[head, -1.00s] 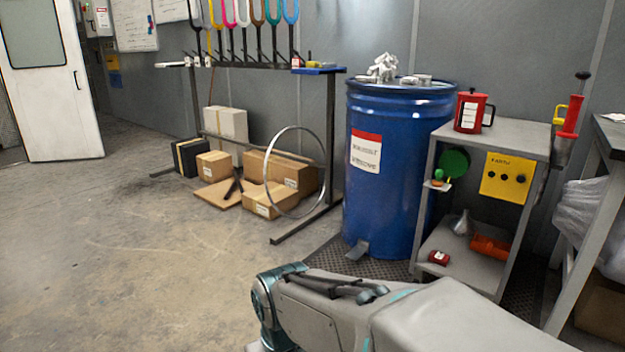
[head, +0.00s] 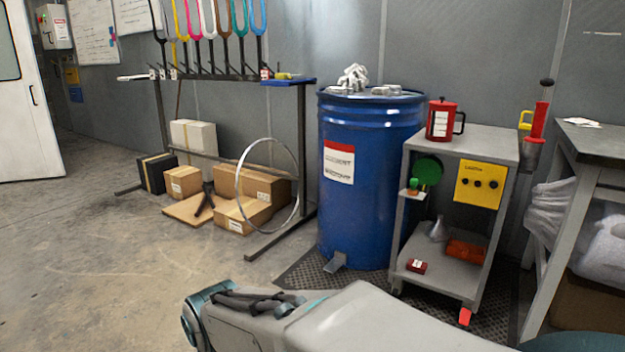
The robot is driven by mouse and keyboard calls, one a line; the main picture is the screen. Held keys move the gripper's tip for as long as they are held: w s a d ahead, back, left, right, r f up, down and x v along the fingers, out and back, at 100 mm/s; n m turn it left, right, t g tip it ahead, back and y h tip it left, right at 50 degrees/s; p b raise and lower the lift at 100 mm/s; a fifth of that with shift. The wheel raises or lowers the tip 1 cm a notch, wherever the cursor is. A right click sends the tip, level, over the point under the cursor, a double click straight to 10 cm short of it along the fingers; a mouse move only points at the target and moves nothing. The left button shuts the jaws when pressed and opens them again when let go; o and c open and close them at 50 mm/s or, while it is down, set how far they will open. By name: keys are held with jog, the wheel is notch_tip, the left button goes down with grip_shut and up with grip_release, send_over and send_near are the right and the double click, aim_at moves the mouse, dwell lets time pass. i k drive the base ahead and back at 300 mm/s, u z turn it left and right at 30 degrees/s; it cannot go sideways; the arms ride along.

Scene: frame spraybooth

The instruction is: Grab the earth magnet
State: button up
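I cannot tell for certain which item is the earth magnet. A small red block with a white label (head: 417,266) lies on the lower shelf of the grey cart. A small red piece (head: 465,316) shows at the foot of the cart's front right leg. A yellow panel with dark knobs (head: 480,184) and small, hard-to-read lettering is on the cart's right side. My gripper is out of view; only part of my arm shows at the bottom of the head view, in front of the drum and cart.
The grey cart (head: 492,145) carries a red canister (head: 441,121), with a metal funnel (head: 439,230) and an orange-red item (head: 466,250) below. A blue drum (head: 365,215) stands left, a workbench (head: 595,150) right. Boxes (head: 264,183) and a hoop sit by the rack. The floor at left is clear.

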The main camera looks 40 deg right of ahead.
aim_at(413, 190)
jog(key=z, duration=0.3)
jog(key=i, duration=1.7)
jog(key=z, duration=0.95)
jog(key=i, duration=1.05)
jog(key=z, duration=1.75)
jog(key=i, duration=0.65)
jog(key=z, duration=0.65)
